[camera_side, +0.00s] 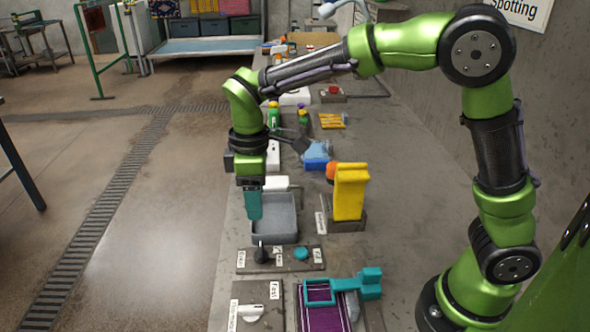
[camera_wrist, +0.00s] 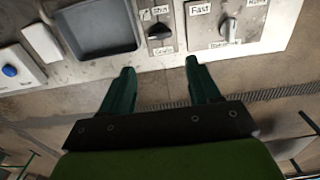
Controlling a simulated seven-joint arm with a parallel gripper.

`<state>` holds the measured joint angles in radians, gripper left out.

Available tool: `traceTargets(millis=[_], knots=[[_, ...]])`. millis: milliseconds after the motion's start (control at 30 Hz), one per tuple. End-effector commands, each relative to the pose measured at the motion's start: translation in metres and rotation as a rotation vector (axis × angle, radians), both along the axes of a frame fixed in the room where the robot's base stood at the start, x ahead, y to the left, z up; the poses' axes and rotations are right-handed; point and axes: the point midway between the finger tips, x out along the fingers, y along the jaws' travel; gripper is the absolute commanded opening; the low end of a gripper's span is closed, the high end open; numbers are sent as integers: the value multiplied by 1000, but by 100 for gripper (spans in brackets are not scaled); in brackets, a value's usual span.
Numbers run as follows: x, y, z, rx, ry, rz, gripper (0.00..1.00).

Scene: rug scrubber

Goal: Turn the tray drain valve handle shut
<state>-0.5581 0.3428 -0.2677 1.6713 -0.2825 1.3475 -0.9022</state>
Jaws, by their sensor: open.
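The black valve handle (camera_side: 262,252) stands on a grey panel just in front of the grey tray (camera_side: 289,238). In the wrist view the handle (camera_wrist: 159,31) lies beyond my fingertips, roughly centred between them, with a "Shut" label (camera_wrist: 161,9) on its far side and another label that seems to read "Drain" (camera_wrist: 163,50) on its near side. My gripper (camera_wrist: 160,70) is open and empty, apart from the handle. In the side view my gripper (camera_side: 254,215) points down by the tray's left edge, behind the handle. The handle's exact angle is hard to tell.
A teal knob (camera_side: 301,254) sits on the same panel, right of the handle. A "Fast" panel with a white knob (camera_side: 250,312) and a teal frame tool (camera_side: 345,287) are nearer. A yellow block (camera_side: 350,192) stands right of the tray. Open floor lies left of the counter.

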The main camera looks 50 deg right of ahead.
Motion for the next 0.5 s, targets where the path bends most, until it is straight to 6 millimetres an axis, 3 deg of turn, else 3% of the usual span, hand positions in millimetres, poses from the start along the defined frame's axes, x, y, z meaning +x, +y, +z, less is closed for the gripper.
traceTargets(millis=[500], knots=[[-1, -1, -110, -2, 4, -1, 62]])
